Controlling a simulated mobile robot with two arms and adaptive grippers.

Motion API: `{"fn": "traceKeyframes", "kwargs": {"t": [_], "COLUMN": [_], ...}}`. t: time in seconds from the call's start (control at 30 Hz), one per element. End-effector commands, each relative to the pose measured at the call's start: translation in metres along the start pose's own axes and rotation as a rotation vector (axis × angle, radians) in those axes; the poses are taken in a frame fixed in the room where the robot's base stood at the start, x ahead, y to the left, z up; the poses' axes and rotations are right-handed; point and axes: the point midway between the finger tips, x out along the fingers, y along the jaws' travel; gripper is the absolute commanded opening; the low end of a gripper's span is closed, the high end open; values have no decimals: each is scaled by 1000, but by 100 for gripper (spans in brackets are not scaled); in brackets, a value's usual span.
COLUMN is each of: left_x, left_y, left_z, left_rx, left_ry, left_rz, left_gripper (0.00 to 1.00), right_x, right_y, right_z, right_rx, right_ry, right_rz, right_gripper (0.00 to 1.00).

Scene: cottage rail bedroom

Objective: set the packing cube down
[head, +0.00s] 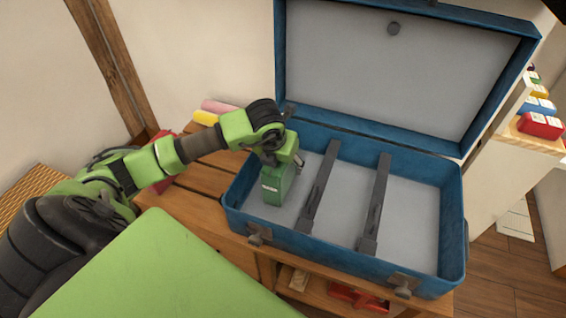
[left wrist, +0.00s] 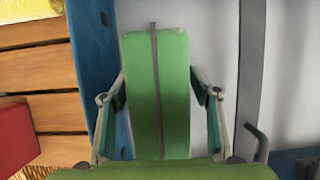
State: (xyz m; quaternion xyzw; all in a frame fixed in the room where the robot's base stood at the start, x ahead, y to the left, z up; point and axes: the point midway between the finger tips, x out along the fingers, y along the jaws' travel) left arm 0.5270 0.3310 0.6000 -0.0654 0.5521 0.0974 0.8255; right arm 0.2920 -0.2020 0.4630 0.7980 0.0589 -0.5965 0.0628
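The packing cube (head: 274,190) is a green block with a pale strip. It is upright inside the left part of the open blue suitcase (head: 232,203), left of the straps. My left gripper (head: 283,163) is over it from above. In the left wrist view, the cube (left wrist: 160,90) shows a dark seam along its top, and the fingertips of my left gripper (left wrist: 157,80) lie along its two sides, seemingly shut on it. Whether its underside touches the suitcase floor is hidden. My right gripper is not in view.
Two dark straps (head: 322,187) (head: 375,205) cross the suitcase floor. The middle and right parts are clear. The raised lid (head: 405,75) stands behind. The suitcase rests on a wooden slatted bench (head: 205,180), with pink and yellow rolls (head: 206,117) on its left. Red, blue and yellow items sit right.

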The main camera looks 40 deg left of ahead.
Motion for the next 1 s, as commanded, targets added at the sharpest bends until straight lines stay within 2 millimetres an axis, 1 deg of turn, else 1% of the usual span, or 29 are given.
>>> {"fn": "traceKeyframes", "kwargs": {"t": [0.3,0.33,0.4,0.7,0.83,0.9,1.0], "left_x": [-2,-3,-17,-83,-105,-113,-120], "left_y": [0,0,0,0,0,0,0], "left_z": [1,2,3,3,2,2,2], "left_rx": [0,0,1,1,1,0,0], "left_ry": [0,0,-4,-5,-3,-3,-1], "left_rz": [0,0,-2,-1,-1,-1,0], "left_gripper": [56,56,56,56,56,56,56], "right_x": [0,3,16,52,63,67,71], "right_y": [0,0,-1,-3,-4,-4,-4], "right_z": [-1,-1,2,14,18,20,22], "right_rx": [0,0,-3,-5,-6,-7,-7], "right_ry": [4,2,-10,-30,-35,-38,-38], "right_rz": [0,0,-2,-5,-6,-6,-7], "right_gripper": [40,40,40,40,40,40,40]}}
